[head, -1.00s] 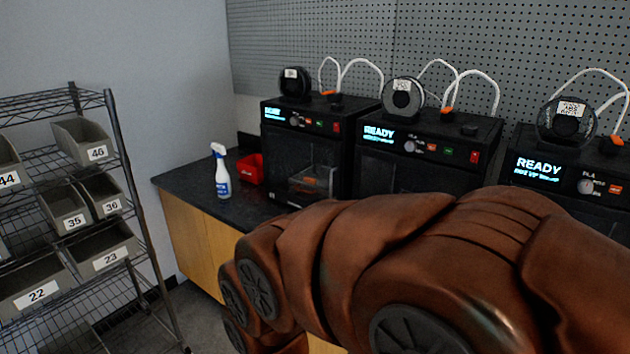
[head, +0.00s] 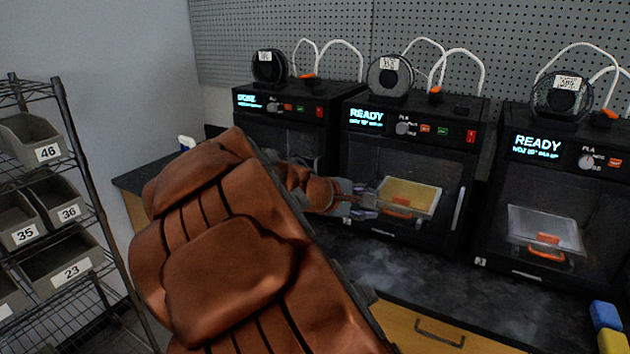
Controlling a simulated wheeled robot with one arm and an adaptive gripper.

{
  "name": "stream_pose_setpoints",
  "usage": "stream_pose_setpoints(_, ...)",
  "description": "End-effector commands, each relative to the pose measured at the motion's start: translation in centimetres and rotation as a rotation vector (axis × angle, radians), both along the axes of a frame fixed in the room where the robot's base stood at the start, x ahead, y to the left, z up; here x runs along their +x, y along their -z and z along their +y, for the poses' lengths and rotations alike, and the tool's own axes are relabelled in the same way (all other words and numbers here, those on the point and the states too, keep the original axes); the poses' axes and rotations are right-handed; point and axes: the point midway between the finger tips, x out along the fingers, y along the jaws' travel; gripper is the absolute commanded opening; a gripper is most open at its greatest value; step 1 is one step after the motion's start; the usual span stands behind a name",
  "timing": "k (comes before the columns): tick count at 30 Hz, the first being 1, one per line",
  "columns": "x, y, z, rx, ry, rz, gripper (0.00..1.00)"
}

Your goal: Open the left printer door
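The left printer (head: 283,107) is a black box with a lit blue display and a spool on top. Its front door (head: 262,138) looks dark, and my arm hides most of its lower part. I cannot see a handle on it or tell how the door stands. My gripper (head: 372,203) is small and grey, in front of the lower left of the middle printer's window. It is to the right of the left printer, and nothing shows held in it. Its fingers are too small to judge.
The middle printer (head: 465,120) and right printer (head: 600,185) show READY, with trays behind their windows. Bare dark counter (head: 385,268) lies in front. A mostly hidden spray bottle (head: 186,143) is at left. A wire shelf (head: 85,170) with bins stands far left. Blue and yellow blocks lie lower right.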

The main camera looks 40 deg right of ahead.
Motion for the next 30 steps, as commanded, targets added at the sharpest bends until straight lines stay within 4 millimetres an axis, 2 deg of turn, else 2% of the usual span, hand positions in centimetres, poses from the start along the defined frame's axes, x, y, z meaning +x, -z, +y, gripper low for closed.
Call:
stream_pose_setpoints(1,1.5,-0.4,-1.9,-0.069,-0.031,0.061,0.36)
stream_pose_setpoints(3,3.9,-1.6,-4.2,-0.163,-0.094,0.151,0.36)
stream_pose_setpoints(6,7.8,-2.6,-6.8,-0.280,-0.187,0.296,0.36)
stream_pose_setpoints(9,12.3,-2.3,-8.7,-0.377,-0.295,0.452,0.36)
stream_pose_setpoints(13,18.4,-0.1,-10.5,-0.478,-0.448,0.662,0.36)
stream_pose_setpoints(18,25.3,5.3,-11.3,-0.559,-0.647,0.906,0.36)
stream_pose_setpoints(21,27.9,8.3,-11.3,-0.583,-0.738,1.005,0.36)
stream_pose_setpoints(24,29.5,10.4,-11.2,-0.596,-0.798,1.069,0.36)
stream_pose_setpoints(27,30.3,11.5,-11.1,-0.605,-0.829,1.100,0.36)
stream_pose_setpoints(30,30.7,11.6,-11.2,-0.608,-0.839,1.107,0.36)
